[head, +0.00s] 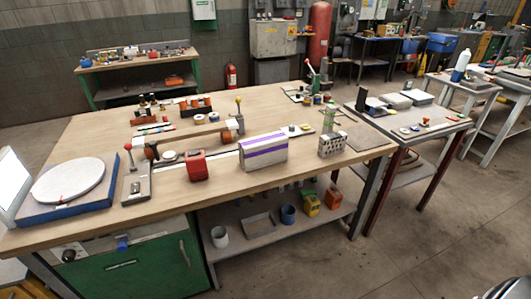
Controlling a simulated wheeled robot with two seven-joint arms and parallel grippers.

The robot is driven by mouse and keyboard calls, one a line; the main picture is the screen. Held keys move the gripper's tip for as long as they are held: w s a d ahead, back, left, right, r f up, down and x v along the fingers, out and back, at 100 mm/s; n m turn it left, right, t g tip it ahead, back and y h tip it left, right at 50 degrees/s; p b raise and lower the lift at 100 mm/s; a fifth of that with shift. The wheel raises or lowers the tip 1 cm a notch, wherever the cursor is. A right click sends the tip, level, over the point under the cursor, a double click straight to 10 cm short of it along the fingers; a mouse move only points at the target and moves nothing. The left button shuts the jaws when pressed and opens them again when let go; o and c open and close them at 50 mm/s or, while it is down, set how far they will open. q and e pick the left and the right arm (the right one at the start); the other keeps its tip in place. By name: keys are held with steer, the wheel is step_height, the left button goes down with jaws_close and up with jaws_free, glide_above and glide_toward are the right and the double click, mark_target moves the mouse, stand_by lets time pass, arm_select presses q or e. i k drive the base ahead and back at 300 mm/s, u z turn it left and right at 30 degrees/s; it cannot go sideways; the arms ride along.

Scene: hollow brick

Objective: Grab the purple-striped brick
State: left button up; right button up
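The purple-striped brick (263,153) stands on the wooden workbench near its front edge, right of the middle. It is a pale grey block with a purple band along its upper side. Its long face is turned toward me, and no openings are clear from here. A smaller grey block with dark holes (332,146) stands to its right, apart from it. Neither of my grippers is in view, and nothing touches the striped brick.
A red box-like object (197,166) stands left of the brick. A lever tool (137,180) and a white round disc on a blue base (69,181) are farther left. Bare bench top (225,192) lies in front.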

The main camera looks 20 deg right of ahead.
mark_target(256, 153)
steer(key=z, duration=0.45)
steer(key=k, duration=0.55)
steer(key=z, duration=1.3)
steer(key=i, duration=1.4)
steer(key=u, duration=0.75)
